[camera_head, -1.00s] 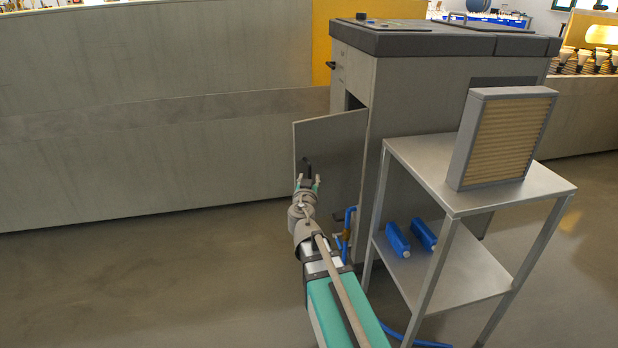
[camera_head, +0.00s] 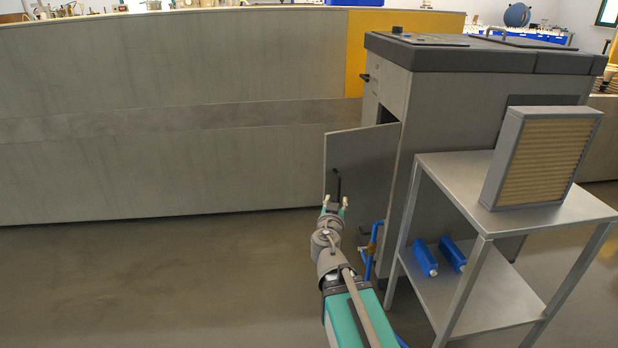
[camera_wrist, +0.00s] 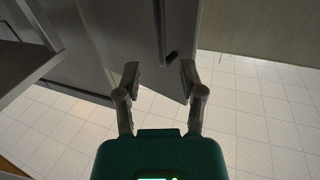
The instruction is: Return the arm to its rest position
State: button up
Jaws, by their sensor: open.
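My gripper (camera_head: 334,203) is open and empty at the end of my outstretched arm, low in the middle of the head view. It is in front of the open door (camera_head: 354,165) of a grey cabinet machine (camera_head: 455,110), a little below the door's dark handle (camera_head: 337,186). In the wrist view my gripper (camera_wrist: 160,75) has its two fingers apart with nothing between them. The door's lower part (camera_wrist: 180,75) and its dark handle (camera_wrist: 166,35) show beyond the fingertips, with tiled floor (camera_wrist: 250,120) below.
A blue pipe (camera_head: 371,248) is beside my arm. A long grey counter (camera_head: 170,120) runs behind; open floor (camera_head: 150,280) lies left.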

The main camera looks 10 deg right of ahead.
jog(key=shift+d, duration=0.1)
jog(key=s+d+f+g+p, duration=0.1)
jog(key=s+f+g+p, duration=0.2)
jog(key=s+f+g, duration=0.6)
jog(key=s+a+f+n+g+y+p, duration=0.2)
jog(key=s+a+f+n+g+y, duration=0.25)
jog(key=s+a+g+y, duration=0.5)
notch_tip(320, 180, up, 37)
jog(key=w+a+t+h+p, duration=0.1)
jog(key=t+p, duration=0.1)
jog(key=p, duration=3.5)
jog(key=shift+w+a+r+n+h, duration=0.15)
jog(key=shift+w+n+h, duration=0.05)
jog(key=shift+n+h, duration=0.15)
